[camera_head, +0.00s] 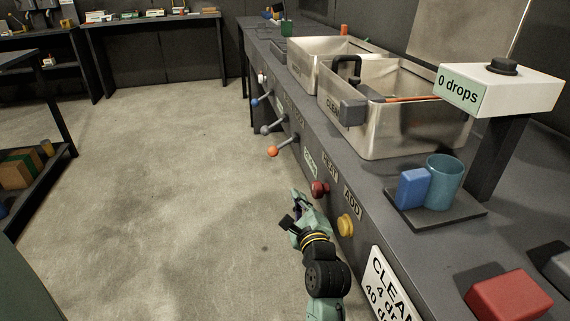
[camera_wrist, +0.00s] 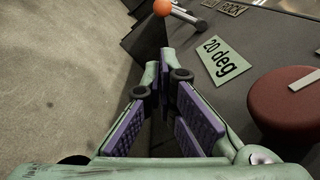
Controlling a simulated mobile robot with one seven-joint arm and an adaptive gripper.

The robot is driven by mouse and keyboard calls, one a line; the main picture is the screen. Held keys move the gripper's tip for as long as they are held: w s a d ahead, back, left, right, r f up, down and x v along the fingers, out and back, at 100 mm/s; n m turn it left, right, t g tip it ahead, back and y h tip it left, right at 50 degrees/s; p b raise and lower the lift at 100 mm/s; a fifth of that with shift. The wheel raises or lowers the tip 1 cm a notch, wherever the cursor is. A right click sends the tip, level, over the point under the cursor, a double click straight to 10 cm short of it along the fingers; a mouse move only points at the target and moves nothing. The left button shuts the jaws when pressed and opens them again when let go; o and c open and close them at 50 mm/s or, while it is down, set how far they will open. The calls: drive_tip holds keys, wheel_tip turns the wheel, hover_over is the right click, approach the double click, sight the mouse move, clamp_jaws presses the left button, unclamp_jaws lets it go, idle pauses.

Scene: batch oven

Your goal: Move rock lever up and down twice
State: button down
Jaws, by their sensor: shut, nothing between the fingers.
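The lever with the orange ball (camera_head: 273,151) sticks out from the front of the dark bench, nearest me in a row of three. In the wrist view its ball (camera_wrist: 162,8) shows at the top, near a label reading ROCK (camera_wrist: 233,9). My gripper (camera_head: 293,208) is in front of the bench, below and nearer than the orange ball and apart from it. In the wrist view my gripper (camera_wrist: 165,68) is shut and empty, pointing toward the lever's side of the bench.
A grey-ball lever (camera_head: 266,130) and a blue-ball lever (camera_head: 255,103) stand farther along. Close beside my gripper are a red knob (camera_head: 320,188), a yellow knob (camera_head: 346,225) and a "20 deg" label (camera_wrist: 220,60). Metal basins (camera_head: 400,130) sit on top.

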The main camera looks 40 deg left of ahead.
drive_tip(key=p, duration=0.2)
approach(283, 145)
drive_tip(key=w+a+f, duration=0.5)
drive_tip(key=shift+a+f, duration=0.15)
drive_tip(key=shift+a, duration=0.05)
drive_tip(key=shift+m, duration=0.3)
